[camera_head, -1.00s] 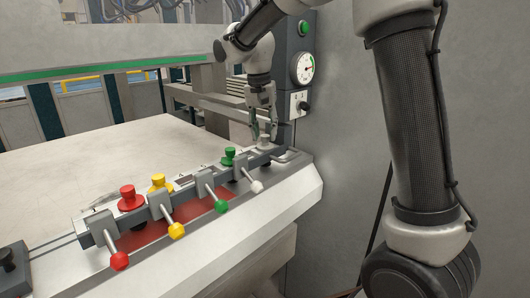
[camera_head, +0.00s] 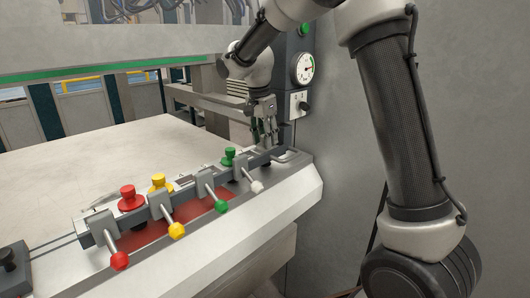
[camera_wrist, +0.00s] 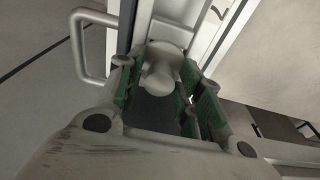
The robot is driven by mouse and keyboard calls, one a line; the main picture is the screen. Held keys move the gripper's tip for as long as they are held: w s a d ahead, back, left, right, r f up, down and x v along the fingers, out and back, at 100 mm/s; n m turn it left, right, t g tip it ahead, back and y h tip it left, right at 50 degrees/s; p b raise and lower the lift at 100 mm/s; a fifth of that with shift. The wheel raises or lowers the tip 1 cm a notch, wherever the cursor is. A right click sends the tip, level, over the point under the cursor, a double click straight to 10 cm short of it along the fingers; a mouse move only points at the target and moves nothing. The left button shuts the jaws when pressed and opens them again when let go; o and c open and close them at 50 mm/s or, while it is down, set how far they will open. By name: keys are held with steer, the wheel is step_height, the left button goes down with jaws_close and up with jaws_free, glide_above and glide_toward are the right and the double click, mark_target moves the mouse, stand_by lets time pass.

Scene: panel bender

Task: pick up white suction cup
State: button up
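The white suction cup (camera_wrist: 160,70) has a rounded knob and stands at the far right end of the row of cups. In the wrist view it lies between the green-padded fingers of my gripper (camera_wrist: 160,88). The fingers are apart, one on each side of the knob, and gaps seem to remain; firm contact is not clear. In the head view my gripper (camera_head: 265,133) is low over the far end of the rack, and its fingers mostly hide the white cup.
Green (camera_head: 228,156), yellow (camera_head: 158,182) and red (camera_head: 128,196) cups stand along the rack, with matching coloured levers in front. A grey column with a gauge (camera_head: 303,68) rises close behind my gripper. A metal handle (camera_wrist: 76,45) shows beside it. The pale machine table (camera_head: 100,150) is largely clear.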

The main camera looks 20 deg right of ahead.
steer(key=shift+f, duration=0.1)
steer(key=shift+c, duration=0.3)
jaws_close()
